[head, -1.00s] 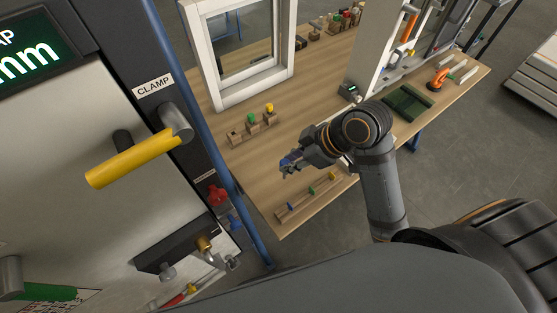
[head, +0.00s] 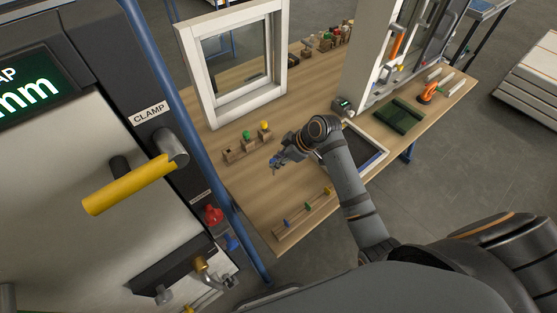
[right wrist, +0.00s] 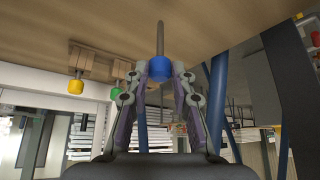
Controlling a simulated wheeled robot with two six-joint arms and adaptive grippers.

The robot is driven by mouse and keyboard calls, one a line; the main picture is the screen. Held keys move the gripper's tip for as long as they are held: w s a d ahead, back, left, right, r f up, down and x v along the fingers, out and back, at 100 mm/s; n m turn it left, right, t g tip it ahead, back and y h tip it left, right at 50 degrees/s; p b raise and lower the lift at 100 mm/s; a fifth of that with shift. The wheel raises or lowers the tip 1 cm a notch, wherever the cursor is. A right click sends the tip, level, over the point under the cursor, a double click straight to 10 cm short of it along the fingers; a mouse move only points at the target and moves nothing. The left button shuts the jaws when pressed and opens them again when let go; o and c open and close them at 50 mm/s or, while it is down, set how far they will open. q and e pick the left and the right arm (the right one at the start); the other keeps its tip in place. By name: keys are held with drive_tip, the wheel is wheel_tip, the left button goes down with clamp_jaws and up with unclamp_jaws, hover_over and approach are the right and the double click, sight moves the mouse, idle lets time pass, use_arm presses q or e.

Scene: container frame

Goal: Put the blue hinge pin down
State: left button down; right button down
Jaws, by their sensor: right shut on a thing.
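My right gripper (head: 276,162) is shut on the blue hinge pin. In the right wrist view, the pin's blue head (right wrist: 160,69) sits between the fingertips (right wrist: 160,75), and its grey shaft points at the wooden tabletop. I cannot tell whether the shaft touches the table. To the left of the gripper is a wooden block rack (head: 246,152) with a green-headed pin (head: 246,134) and a yellow-headed pin (head: 264,126); these heads also show in the right wrist view. My left gripper is not in view.
A wooden rail (head: 300,217) with small coloured pieces lies at the table's near edge. A white window frame (head: 232,65) stands behind the rack. A dark-edged tray (head: 370,163) and a green mat (head: 400,117) lie to the right. A clamp machine with a yellow handle (head: 130,185) is at left.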

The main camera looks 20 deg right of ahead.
drive_tip(key=shift+f, duration=0.6)
drive_tip(key=shift+f, duration=0.1)
drive_tip(key=c, duration=1.1)
unclamp_jaws()
drive_tip(key=shift+b+v, duration=0.35)
drive_tip(key=shift+v, duration=5.75)
